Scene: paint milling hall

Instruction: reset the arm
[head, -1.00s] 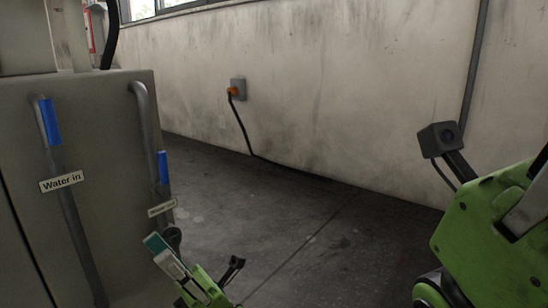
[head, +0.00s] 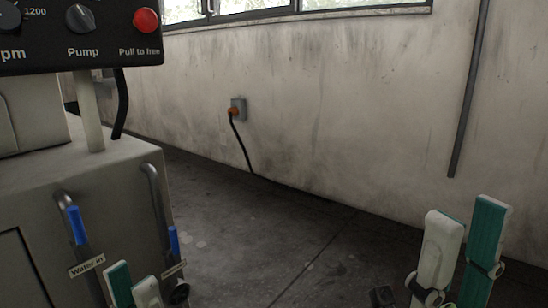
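My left gripper (head: 131,275) is at the bottom left in the head view, in front of the grey machine cabinet. Its teal-padded finger and white-backed finger stand a little apart, with nothing seen between them; its lower part is cut off by the frame. My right gripper (head: 468,214) is at the bottom right, pointing up, in front of the wall and floor. Its two fingers are apart and empty.
The cabinet (head: 112,200) at the left has pipes with blue-handled valves (head: 76,225) and a "Water in" label (head: 87,265). A black control panel (head: 85,37) with a red button (head: 146,20) is above. An orange plug (head: 233,111) sits in the wall socket. The middle floor (head: 270,235) is clear.

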